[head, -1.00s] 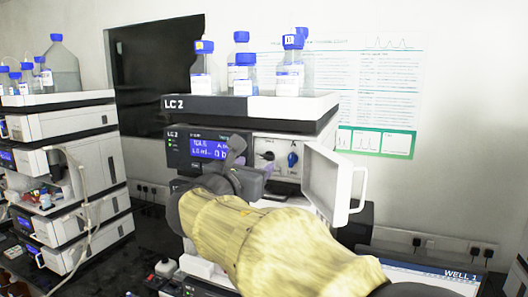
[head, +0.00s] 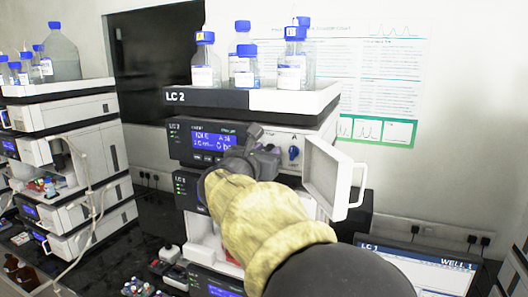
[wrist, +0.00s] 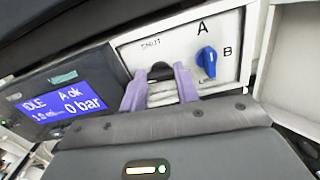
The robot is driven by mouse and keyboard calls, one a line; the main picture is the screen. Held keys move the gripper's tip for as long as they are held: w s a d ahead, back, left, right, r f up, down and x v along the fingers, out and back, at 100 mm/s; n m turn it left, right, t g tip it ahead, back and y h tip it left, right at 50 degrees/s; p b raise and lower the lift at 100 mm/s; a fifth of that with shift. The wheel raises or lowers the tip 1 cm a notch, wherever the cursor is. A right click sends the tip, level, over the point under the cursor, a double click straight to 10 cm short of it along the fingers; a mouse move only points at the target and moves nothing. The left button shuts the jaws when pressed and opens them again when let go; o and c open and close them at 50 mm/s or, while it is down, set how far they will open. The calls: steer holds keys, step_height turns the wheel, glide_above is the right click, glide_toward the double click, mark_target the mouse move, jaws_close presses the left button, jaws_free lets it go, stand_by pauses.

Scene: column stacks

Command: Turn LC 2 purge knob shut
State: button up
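The LC 2 stack's pump module (head: 190,124) has its door swung open to the right. In the wrist view, the black purge knob (wrist: 160,70) sits on the white panel below the printed word "SHUT". My gripper (wrist: 160,78) has its two purple fingers pointing at this panel, one on each side of the black knob. The fingers look spread, with a small gap to the knob; contact cannot be made out. In the head view my gripper (head: 258,150) and arm hide the knob.
A blue A/B knob (head: 293,152) is close on the right; it also shows in the wrist view (wrist: 207,61). The open door (head: 328,178) stands right of my gripper. Bottles (head: 245,65) stand on top. The blue display (wrist: 68,103) reads IDLE, 0 bar.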

steer(key=shift+f+m+b, duration=0.15)
steer(key=shift+m+b, duration=0.15)
steer(key=shift+b, duration=0.35)
steer(key=m+b, duration=0.2)
steer(key=b, duration=0.2)
steer(key=shift+d+f, duration=0.1)
steer(key=shift+f, duration=0.1)
steer(key=m+b, duration=0.4)
steer(key=b, duration=0.2)
steer(key=shift+m, duration=0.4)
steer(key=m+b, duration=0.2)
steer(key=shift+d+m+b, duration=0.1)
steer(key=shift+m+b, duration=1.2)
steer(key=m+b, duration=0.2)
steer(key=m, duration=0.1)
steer(key=shift+m+b, duration=0.75)
steer(key=shift+m, duration=0.25)
